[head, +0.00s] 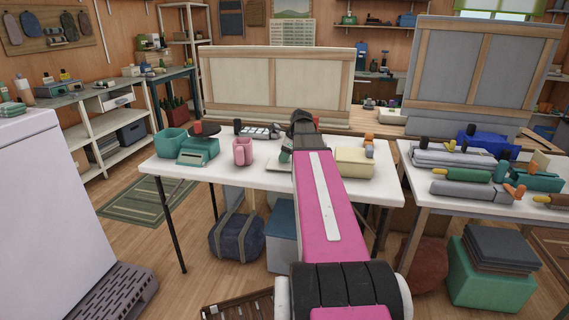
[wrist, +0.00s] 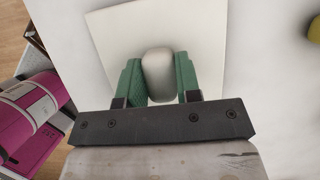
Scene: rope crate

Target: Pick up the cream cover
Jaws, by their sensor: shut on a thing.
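The cream cover (wrist: 205,32) is a flat, pale square plate with a rounded whitish knob in its middle, seen from above in the wrist view. My gripper (wrist: 158,75) has green ridged fingers, one on each side of the knob, shut on it. The near edge of the cover is hidden behind the gripper's dark bar. In the head view my pink arm reaches over the white table (head: 225,177) and hides most of the gripper and the cover. I cannot tell whether the cover touches the surface below it.
A pink mug (head: 242,152), a teal device (head: 198,151) and a teal bin (head: 171,141) stand left of my arm. A cream box-like object (head: 355,163) is close on the right. A second table (head: 470,209) with rolls and tools stands further right.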

